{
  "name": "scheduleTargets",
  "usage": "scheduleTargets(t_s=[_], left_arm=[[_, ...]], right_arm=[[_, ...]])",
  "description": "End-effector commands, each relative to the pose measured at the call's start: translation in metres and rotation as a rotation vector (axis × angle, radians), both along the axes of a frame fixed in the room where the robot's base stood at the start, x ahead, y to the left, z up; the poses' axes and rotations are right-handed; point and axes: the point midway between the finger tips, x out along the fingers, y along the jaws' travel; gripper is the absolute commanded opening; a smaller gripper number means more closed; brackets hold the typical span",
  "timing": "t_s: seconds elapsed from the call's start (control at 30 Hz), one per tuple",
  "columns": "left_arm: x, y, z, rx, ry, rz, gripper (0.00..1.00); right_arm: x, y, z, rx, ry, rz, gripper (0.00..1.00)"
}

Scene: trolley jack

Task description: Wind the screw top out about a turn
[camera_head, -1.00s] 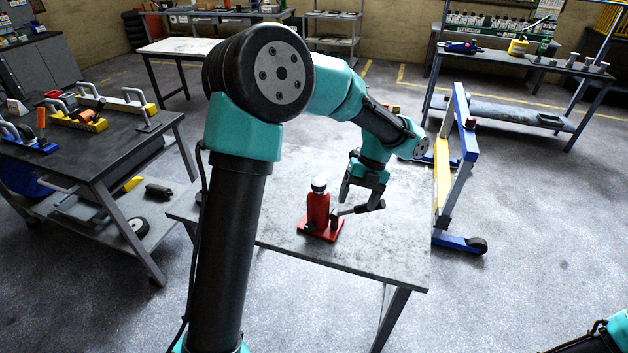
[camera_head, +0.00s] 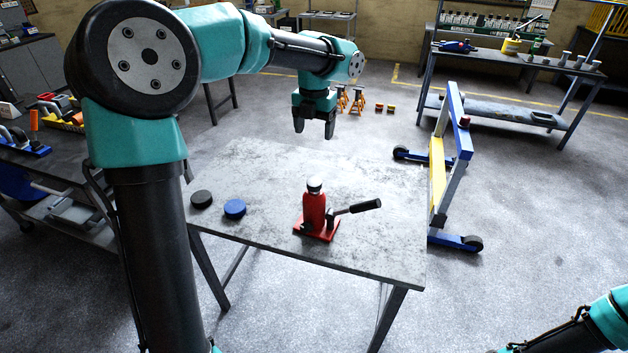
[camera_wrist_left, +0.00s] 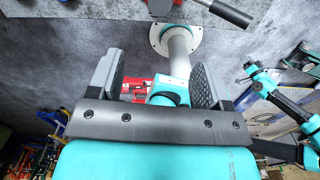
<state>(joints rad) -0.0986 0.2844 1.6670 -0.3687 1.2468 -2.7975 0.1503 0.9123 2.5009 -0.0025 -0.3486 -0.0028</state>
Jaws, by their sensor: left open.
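The red bottle jack (camera_head: 314,211) stands upright on a red base plate on the grey table (camera_head: 262,180). Its pale screw top (camera_head: 315,184) is uncovered, and its black-gripped lever (camera_head: 355,209) points right. My left gripper (camera_head: 314,131) is open and empty, beyond the jack and well above it, fingers pointing down. In the left wrist view its two fingers (camera_wrist_left: 153,85) stand apart with nothing gripped between them. Part of the jack (camera_wrist_left: 160,5) and its lever (camera_wrist_left: 231,13) show at the top edge there. My right arm shows, but its gripper cannot be made out.
A black disc (camera_head: 201,199) and a blue disc (camera_head: 235,208) lie at the table's left edge. A blue and yellow wheeled frame (camera_head: 447,170) stands right of the table. Orange stands (camera_head: 350,99) are on the floor behind. The table around the jack is clear.

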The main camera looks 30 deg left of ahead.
Motion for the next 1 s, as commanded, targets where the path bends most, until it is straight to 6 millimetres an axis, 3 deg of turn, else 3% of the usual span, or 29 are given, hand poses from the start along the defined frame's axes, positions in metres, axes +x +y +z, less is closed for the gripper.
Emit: scheduleTargets(t_s=[0.27,1.0], left_arm=[[-0.001,0.0,-0.035,0.0,0.005,0.001,0.72],[-0.001,0.0,-0.156,0.0,0.004,0.001,0.72]], right_arm=[[0.0,0.0,0.0,0.0,0.0,0.0,0.43],[0.0,0.0,0.0,0.0,0.0,0.0,0.43]])
